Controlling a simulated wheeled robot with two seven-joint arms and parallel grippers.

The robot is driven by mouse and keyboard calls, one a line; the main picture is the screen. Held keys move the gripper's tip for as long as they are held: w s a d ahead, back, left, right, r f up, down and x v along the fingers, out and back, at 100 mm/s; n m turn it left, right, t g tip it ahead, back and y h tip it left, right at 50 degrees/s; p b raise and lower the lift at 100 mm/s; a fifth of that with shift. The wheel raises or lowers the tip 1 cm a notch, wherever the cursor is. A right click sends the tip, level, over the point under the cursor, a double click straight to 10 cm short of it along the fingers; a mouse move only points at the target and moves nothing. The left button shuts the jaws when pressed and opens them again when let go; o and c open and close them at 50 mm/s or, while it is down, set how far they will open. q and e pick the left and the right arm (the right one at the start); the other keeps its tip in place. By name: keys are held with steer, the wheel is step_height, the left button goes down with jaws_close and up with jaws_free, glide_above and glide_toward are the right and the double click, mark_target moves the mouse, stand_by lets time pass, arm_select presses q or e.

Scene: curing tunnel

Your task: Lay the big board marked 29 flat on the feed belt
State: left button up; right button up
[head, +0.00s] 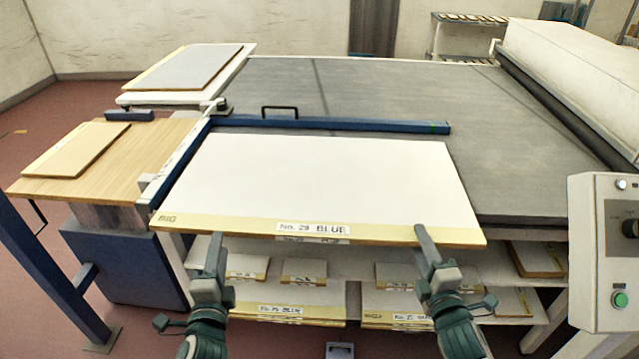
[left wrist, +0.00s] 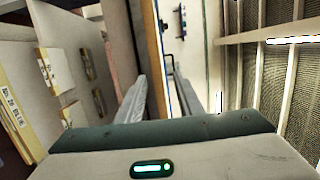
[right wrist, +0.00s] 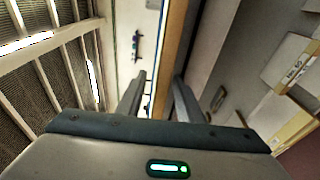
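The big board marked No. 29 BLUE (head: 320,180) is white with a yellow front strip. It looks flat over the front left of the grey feed belt (head: 400,90), its far edge close to the blue bar. Its front edge faces my arms; whether its whole underside touches the belt is hidden. My left gripper (head: 220,245) is at the left part of the front edge, and my right gripper (head: 424,238) at the right part. In the wrist views, the fingers straddle the board's brown edge (left wrist: 156,60), (right wrist: 170,60) with gaps showing beside it; both look open.
A blue bar (head: 330,125) with a black handle crosses the belt behind the board. A wooden side table (head: 150,165) stands left. Shelves below hold several labelled boards (head: 290,300). A control box (head: 605,270) stands right. The belt beyond the bar is clear.

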steer(key=s, duration=0.3)
steer(key=shift+s+d, duration=0.2)
steer(key=shift+d, duration=0.05)
arm_select(q)
steer(key=shift+o, duration=0.5)
steer(key=o, duration=0.4)
steer(key=shift+f+b, duration=0.3)
steer(key=shift+f, duration=0.3)
arm_select(e)
steer(key=shift+f, duration=0.35)
arm_select(q)
steer(key=shift+s, duration=0.15)
steer(key=shift+s+d, duration=0.25)
steer(key=shift+s, duration=1.5)
steer(key=shift+s+d, duration=0.2)
steer(key=shift+s, duration=1.6)
steer(key=shift+s+d, duration=0.25)
steer(key=shift+s, duration=1.5)
